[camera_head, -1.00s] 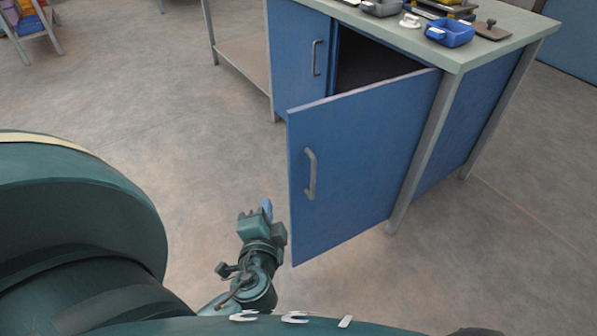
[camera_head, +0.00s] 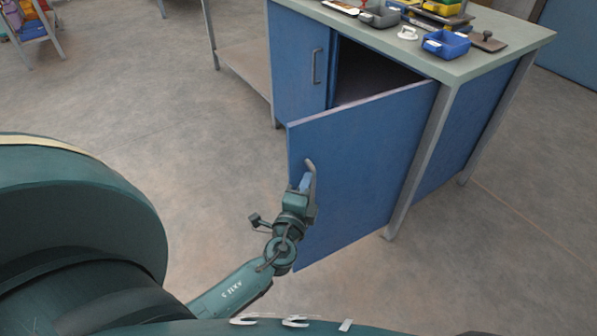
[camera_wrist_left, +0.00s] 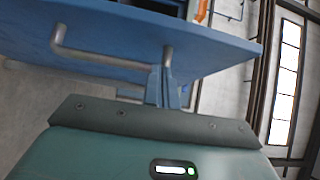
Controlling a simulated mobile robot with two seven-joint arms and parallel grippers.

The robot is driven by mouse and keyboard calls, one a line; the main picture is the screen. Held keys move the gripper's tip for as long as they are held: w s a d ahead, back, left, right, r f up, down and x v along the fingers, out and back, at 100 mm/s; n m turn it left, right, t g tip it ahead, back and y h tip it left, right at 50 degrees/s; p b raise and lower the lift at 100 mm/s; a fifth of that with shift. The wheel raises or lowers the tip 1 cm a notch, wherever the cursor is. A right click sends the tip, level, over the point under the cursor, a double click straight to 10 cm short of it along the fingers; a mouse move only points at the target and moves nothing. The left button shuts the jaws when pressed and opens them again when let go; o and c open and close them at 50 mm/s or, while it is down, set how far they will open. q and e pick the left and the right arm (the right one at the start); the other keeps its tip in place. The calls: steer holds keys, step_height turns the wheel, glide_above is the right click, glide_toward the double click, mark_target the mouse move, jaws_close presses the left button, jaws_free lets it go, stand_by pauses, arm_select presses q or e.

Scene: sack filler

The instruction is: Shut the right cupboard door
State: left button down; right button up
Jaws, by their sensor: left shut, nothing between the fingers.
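The right cupboard door (camera_head: 370,155) is a blue panel standing open, swung out from the bench, with its hinge side by the front right leg. Its grey bar handle (camera_head: 311,168) is near the free edge. My left gripper (camera_head: 305,183) is at the outer face of the door, with its shut, empty fingers by the handle. In the left wrist view, the fingertips (camera_wrist_left: 166,76) are close to one end of the handle (camera_wrist_left: 105,60), in front of the blue door (camera_wrist_left: 205,42). I cannot tell whether they touch. My right gripper is not in view.
The dark cupboard opening (camera_head: 365,75) shows behind the door. The left cupboard door (camera_head: 297,65) is shut. The bench top (camera_head: 480,62) holds a blue bin (camera_head: 446,44) and other small items. The grey floor left of the door is clear.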

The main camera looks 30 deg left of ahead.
mark_target(303, 164)
arm_select(q)
steer(key=shift+w+a, duration=0.35)
steer(key=shift+a, duration=0.4)
steer(key=shift+w+a, duration=0.3)
steer(key=shift+a, duration=0.4)
